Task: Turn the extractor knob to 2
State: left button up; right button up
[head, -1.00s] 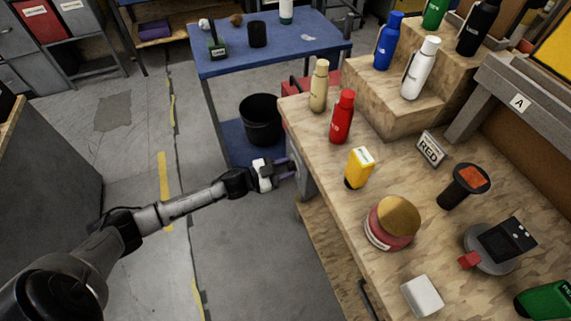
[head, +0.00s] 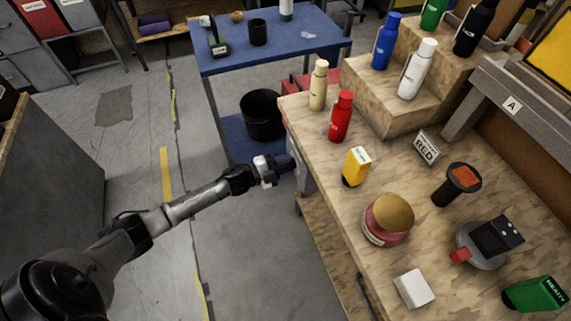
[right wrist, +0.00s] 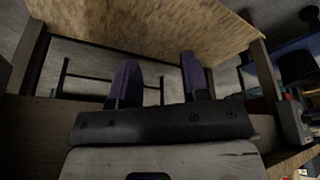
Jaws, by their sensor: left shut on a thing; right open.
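The grey control box (head: 303,168) is fixed to the side of the wooden bench, below its left edge. My left gripper (head: 288,163) reaches it from the left, with its purple fingers together against the box's face. It is shut on what appears to be the extractor knob. The knob itself is hidden by the fingers, so its setting and markings cannot be read. My right gripper (right wrist: 158,78) shows in the right wrist view with its two purple fingers apart and nothing between them. It is out of sight in the head view.
The wooden bench (head: 325,175) carries a red bottle (head: 341,117), a beige bottle (head: 318,86) and a yellow container (head: 356,166) near the box. A blue table (head: 290,50) stands behind, with a black bin (head: 261,115) below. The floor left of the bench is clear.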

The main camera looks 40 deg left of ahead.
pick_arm(q)
jog(key=shift+m, duration=0.5)
jog(key=o, duration=0.9)
jog(key=shift+s+a+r, duration=0.1)
jog(key=shift+s+a, duration=0.2)
jog(key=shift+s, duration=0.2)
jog(key=p+v, duration=0.3)
jog(key=v, duration=0.9)
jog(key=shift+s+a, duration=0.15)
jog(key=shift+s, duration=0.1)
